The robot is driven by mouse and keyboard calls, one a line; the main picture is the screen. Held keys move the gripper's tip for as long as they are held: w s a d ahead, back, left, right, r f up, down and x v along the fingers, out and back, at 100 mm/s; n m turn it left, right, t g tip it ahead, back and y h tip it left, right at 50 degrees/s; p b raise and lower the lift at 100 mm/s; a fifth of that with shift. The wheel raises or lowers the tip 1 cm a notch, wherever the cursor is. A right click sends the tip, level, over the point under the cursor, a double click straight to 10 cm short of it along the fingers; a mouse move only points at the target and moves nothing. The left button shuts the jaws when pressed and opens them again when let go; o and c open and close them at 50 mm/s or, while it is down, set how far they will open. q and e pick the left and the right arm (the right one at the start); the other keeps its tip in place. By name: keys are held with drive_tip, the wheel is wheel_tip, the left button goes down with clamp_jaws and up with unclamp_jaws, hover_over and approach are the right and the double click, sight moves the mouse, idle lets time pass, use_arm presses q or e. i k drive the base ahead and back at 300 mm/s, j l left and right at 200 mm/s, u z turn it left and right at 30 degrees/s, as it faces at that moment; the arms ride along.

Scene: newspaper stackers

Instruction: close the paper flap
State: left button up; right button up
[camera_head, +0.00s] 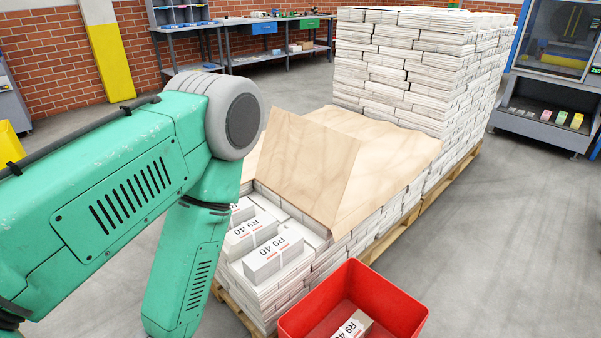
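The paper flap (309,167) is a sheet of brown paper standing raised and tilted near the front of the newspaper stack. It joins the brown paper (385,150) that covers the stack's top behind it. In front of the flap, the newspaper stack (297,280) is uncovered, with several white bundles on top, the nearest one (275,255) marked R9 40. My green left arm comes in from the left and bends down beside the stack, hiding part of its left side. The left gripper is below the picture. No right arm or right gripper shows.
A red bin (395,310) holding a bundle stands at the stack's front right. A taller newspaper stack (400,75) rises behind. A wooden pallet (440,195) lies underneath. Workbenches (240,30) line the back wall. The grey floor on the right is clear.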

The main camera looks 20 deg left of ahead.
sight(309, 163)
drive_tip(key=k+z, duration=0.2)
drive_tip(key=z, duration=0.3)
drive_tip(key=k+l+z, duration=0.15)
drive_tip(key=z, duration=0.3)
drive_tip(key=i+l+z, duration=0.8)
drive_tip(key=i, duration=0.25)
drive_tip(key=i+j+u, duration=0.15)
drive_tip(key=i+u, duration=0.25)
drive_tip(key=i, duration=0.15)
drive_tip(key=i+u, duration=0.4)
drive_tip(key=i, duration=0.15)
drive_tip(key=i+l+u, duration=0.15)
drive_tip(key=i+u, duration=0.25)
drive_tip(key=i, duration=0.15)
drive_tip(key=i+j+u, duration=0.15)
drive_tip(key=i+u, duration=0.25)
drive_tip(key=i, duration=0.25)
drive_tip(key=i+u, duration=0.45)
drive_tip(key=i, duration=0.25)
drive_tip(key=i+l+u, duration=0.4)
drive_tip(key=i, duration=0.2)
drive_tip(key=u, duration=0.85)
drive_tip(key=i+u, duration=0.1)
drive_tip(key=u, duration=0.75)
drive_tip(key=l+u, duration=0.1)
drive_tip(key=u, duration=0.8)
drive_tip(key=i+l, duration=0.05)
drive_tip(key=l, duration=0.05)
